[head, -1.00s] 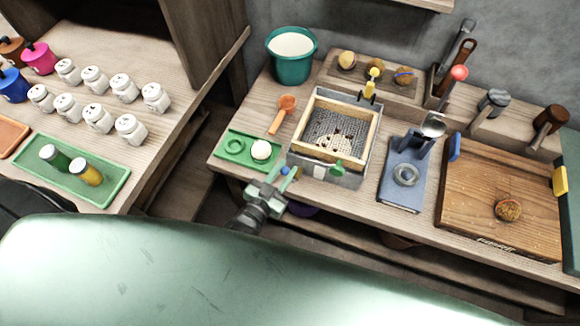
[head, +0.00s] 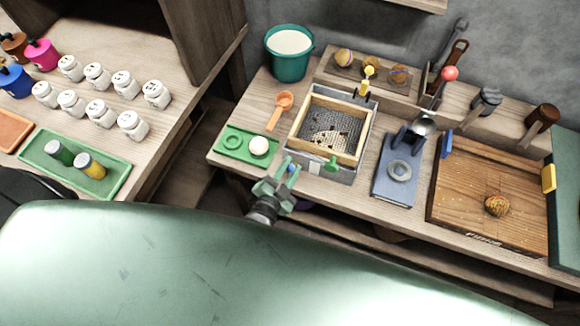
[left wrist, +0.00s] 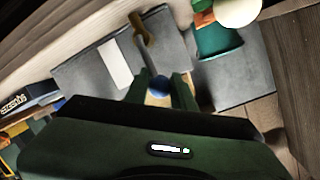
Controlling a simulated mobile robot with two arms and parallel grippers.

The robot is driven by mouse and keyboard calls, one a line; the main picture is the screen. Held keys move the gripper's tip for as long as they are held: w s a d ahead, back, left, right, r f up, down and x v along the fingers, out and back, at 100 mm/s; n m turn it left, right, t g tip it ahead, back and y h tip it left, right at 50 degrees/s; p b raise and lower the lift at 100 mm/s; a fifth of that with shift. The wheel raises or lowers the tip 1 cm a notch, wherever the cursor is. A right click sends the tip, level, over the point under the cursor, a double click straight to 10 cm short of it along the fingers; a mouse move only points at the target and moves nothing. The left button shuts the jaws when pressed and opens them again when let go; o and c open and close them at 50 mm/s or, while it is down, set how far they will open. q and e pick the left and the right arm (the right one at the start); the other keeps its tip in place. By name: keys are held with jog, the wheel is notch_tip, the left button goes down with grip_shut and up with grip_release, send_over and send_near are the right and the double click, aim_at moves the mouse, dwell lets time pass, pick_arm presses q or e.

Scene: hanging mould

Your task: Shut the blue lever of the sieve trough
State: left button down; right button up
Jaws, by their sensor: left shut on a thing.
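In the left wrist view the blue knob (left wrist: 159,86) sits between the two green fingers. My left gripper (head: 282,180) is shut on the blue lever, just in front of the trough. The fingers hide most of the lever, so its exact angle cannot be told. My right gripper is not in view.
A green lever (head: 332,163) is on the trough's front and a yellow one (head: 367,82) at its back. A green tray (head: 232,151) with a white ball (head: 258,146) stands left, close to the gripper. A blue stand (head: 402,185) and wooden board (head: 470,215) stand right.

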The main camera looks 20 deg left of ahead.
pick_arm(q)
jog(key=shift+s+f, duration=0.2)
jog(key=shift+f, duration=0.15)
jog(key=c, duration=1.2)
grip_release()
jog(key=shift+w+r, duration=0.1)
jog(key=shift+r, duration=0.05)
jog(key=b+v, duration=0.1)
jog(key=v, duration=0.6)
jog(key=shift+s+a+r, duration=0.1)
jog(key=shift+s+r, duration=0.05)
jog(key=shift+s, duration=0.25)
